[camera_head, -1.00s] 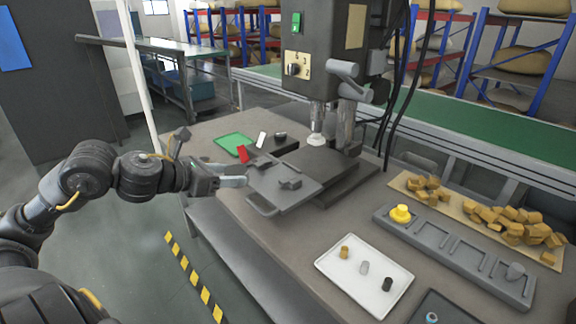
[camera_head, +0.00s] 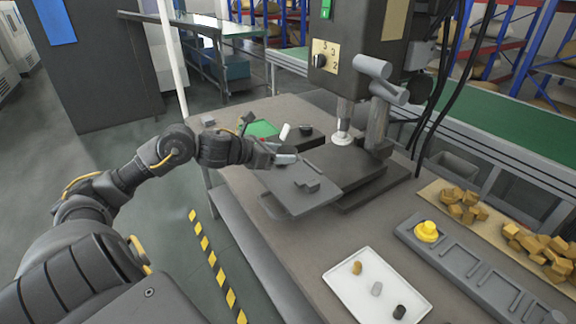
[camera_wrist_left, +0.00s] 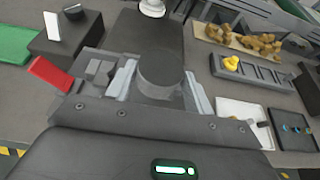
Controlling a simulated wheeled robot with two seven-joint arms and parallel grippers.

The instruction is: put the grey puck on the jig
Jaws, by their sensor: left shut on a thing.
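My left gripper (camera_head: 287,158) comes in from the left, low over the grey plate on the press table. It also shows in the left wrist view (camera_wrist_left: 160,92), its pale fingers on either side of a dark grey round puck (camera_wrist_left: 163,66). It is shut on this puck. In the head view the puck is too small to make out clearly. The flat grey plate (camera_head: 290,199), with a loop handle and a small raised grey block (camera_head: 308,186), looks like the jig. Part of it lies behind the gripper. My right gripper is not in view.
The press column (camera_head: 345,118) stands just behind. A black block (camera_wrist_left: 66,34) with a white tile, a red piece (camera_wrist_left: 48,75) and a green mat (camera_head: 262,128) lie beside the plate. A white tray (camera_head: 345,291) and a grey slotted rack (camera_head: 455,258) are at right.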

